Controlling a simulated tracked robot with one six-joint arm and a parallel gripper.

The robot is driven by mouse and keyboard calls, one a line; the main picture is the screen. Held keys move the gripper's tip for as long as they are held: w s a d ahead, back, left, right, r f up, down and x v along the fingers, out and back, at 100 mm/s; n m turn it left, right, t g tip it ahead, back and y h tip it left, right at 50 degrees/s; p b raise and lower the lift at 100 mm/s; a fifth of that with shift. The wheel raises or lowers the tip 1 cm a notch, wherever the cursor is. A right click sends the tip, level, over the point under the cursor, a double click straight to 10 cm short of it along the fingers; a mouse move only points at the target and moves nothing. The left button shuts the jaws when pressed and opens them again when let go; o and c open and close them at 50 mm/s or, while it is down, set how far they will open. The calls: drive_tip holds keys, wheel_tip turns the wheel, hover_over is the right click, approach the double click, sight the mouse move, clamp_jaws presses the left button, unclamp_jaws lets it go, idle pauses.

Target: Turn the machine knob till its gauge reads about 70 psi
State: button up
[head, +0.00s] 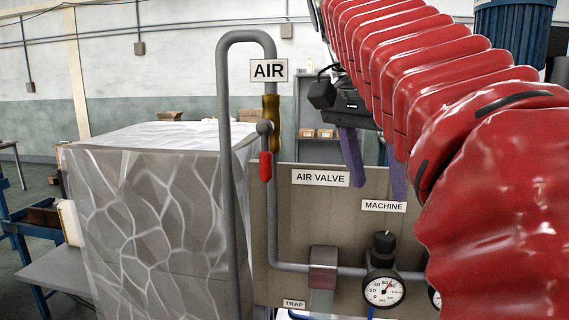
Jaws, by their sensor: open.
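The machine knob (384,242) is a black upright knob on the pipe, below the MACHINE label (384,206). Its round white gauge (384,289) sits just under it. The gauge needle appears to point to the upper right, near the 60 to 80 marks; the exact reading is too small to tell. My gripper (378,190) is open and empty, its two purple fingers pointing down in front of the board, above the knob and apart from it. My red-covered arm hides the board's right part.
The grey pipe (232,180) with a red-handled valve (265,166) rises left of the board (285,215). A second gauge (434,297) is partly hidden by my arm. A TRAP label (293,303) is low on the board.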

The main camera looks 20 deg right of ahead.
drive_tip(key=shift+v, duration=0.9)
drive_tip(key=shift+f, duration=0.15)
drive_tip(key=s+a+f+n+t+y, duration=0.1)
drive_tip(key=a+f+n, duration=0.4)
drive_tip(key=f, duration=0.6)
drive_tip(key=s+a+f+n+t+y, duration=0.1)
drive_tip(key=a+f+n, duration=0.4)
drive_tip(key=f, duration=0.7)
drive_tip(key=s+a+f+n+t+y, duration=0.1)
drive_tip(key=a+f+n+t+y, duration=0.1)
drive_tip(key=a+f+n, duration=0.3)
wheel_tip(320, 180, down, 6)
drive_tip(key=a, duration=0.3)
drive_tip(key=shift+s+f+t, duration=0.2)
drive_tip(key=shift+s+t, duration=0.1)
drive_tip(key=shift+s, duration=0.1)
drive_tip(key=shift+c, duration=0.6)
